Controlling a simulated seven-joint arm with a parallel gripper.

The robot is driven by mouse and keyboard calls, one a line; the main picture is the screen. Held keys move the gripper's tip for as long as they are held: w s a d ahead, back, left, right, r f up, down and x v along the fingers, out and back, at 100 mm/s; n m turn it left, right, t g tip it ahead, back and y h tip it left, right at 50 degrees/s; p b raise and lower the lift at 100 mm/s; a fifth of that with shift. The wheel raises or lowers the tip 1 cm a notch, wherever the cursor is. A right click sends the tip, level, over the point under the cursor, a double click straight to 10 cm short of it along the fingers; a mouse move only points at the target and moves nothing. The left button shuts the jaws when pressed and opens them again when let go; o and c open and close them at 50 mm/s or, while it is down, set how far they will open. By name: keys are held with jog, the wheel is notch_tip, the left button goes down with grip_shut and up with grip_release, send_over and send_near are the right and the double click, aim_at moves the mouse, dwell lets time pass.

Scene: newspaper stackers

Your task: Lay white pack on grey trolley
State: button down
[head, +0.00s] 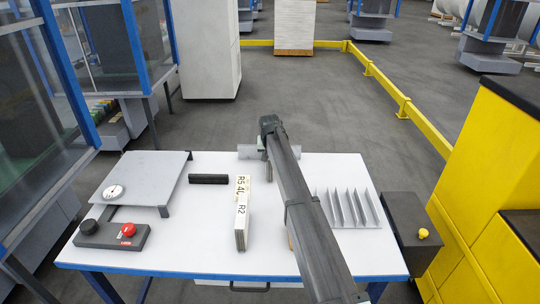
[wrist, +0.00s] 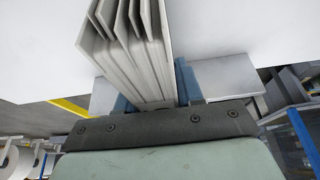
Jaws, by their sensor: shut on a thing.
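In the wrist view my gripper (wrist: 154,90) has its two blue fingers on either side of a pale pack (wrist: 135,50) of several upright sheets or leaves, which fan apart at the top. It is shut on this pack. I cannot tell for certain which thing is the grey trolley; a grey raised plate (head: 150,178) on short legs stands at the table's left, and grey bases (head: 488,52) stand far off on the floor.
On the white table (head: 190,240) stand a labelled white block (head: 242,214), a black bar (head: 208,179), a control box with a red button (head: 112,234) and a rack of grey fins (head: 350,208). A yellow rail (head: 400,98) and yellow cabinet (head: 480,190) lie to the right.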

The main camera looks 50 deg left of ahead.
jog(key=shift+f, duration=0.35)
jog(key=c, duration=0.6)
grip_release()
jog(key=shift+c, duration=0.2)
